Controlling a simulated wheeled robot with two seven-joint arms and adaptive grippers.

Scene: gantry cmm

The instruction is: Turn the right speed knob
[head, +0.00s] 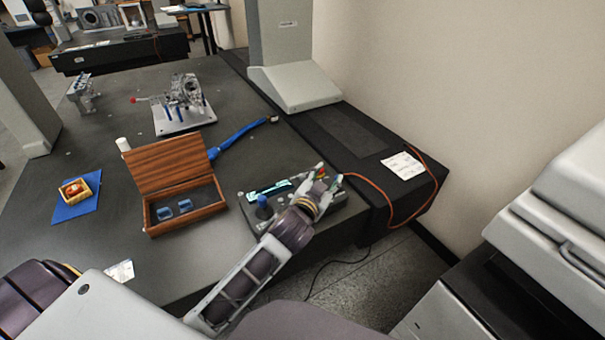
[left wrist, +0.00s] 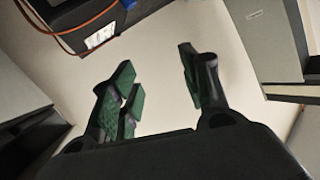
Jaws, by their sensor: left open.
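The control box (head: 250,213) lies near the right edge of the dark table in the head view, with a lit cyan display and a dark blue joystick knob (head: 262,200) on its left part. My left gripper (head: 329,176) is over the box's right end, its fingers pointing away from me. The right speed knob cannot be made out; the hand and wrist cover much of that end. In the left wrist view the green-padded fingers (left wrist: 157,70) are apart with nothing between them. I cannot tell whether they touch the box. My right gripper is not in view.
An open wooden case (head: 187,222) stands left of the box. An orange cable (head: 388,200) runs right past a white paper (head: 402,166). A metal part on a plate (head: 183,122) stands farther back.

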